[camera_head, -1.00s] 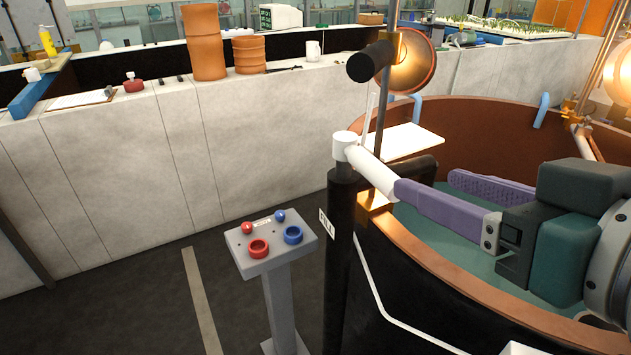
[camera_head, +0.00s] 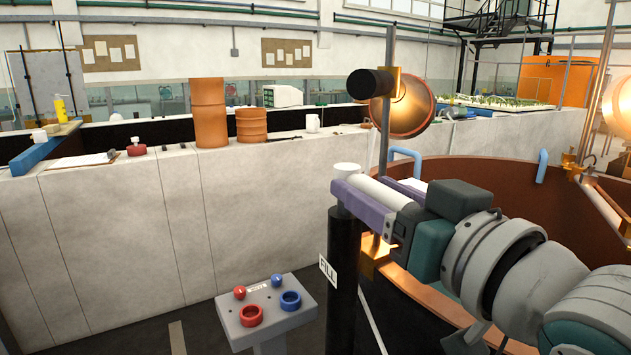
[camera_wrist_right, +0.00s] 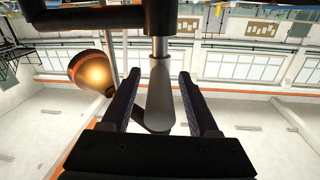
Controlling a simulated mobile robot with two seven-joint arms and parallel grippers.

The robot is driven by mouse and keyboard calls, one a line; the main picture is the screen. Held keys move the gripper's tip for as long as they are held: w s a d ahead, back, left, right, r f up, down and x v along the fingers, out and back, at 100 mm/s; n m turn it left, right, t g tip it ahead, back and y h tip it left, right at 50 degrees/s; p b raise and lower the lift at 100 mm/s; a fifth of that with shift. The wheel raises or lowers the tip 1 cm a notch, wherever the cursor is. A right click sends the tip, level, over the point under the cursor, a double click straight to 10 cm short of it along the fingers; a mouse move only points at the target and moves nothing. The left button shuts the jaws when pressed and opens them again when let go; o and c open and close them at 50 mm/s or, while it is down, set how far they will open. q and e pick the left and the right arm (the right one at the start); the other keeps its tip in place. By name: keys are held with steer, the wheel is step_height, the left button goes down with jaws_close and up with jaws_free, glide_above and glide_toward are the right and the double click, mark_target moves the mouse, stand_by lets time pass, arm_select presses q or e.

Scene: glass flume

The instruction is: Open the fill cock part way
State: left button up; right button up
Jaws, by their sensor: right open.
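The fill cock's white lever (camera_head: 379,191) sticks out sideways from a white cap (camera_head: 346,170) on top of a black post. A "FILL" label (camera_head: 328,271) is fixed to the post. My right gripper (camera_head: 362,188) has purple fingers and is open, with the lever lying lengthwise between them. In the right wrist view the lever (camera_wrist_right: 159,85) shows between the two fingers, with a gap on each side. The near finger hides part of the lever in the head view. My left gripper is not in view.
A copper-coloured tub (camera_head: 480,180) stands behind and below my right arm. A round copper lamp (camera_head: 408,104) on a vertical rod is close behind the gripper. A grey pedestal with red and blue knobs (camera_head: 267,310) stands left of the post. A pale wall (camera_head: 120,225) runs behind.

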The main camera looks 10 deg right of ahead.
steer(key=shift+x, duration=0.8)
jaws_close()
stand_by(0.9)
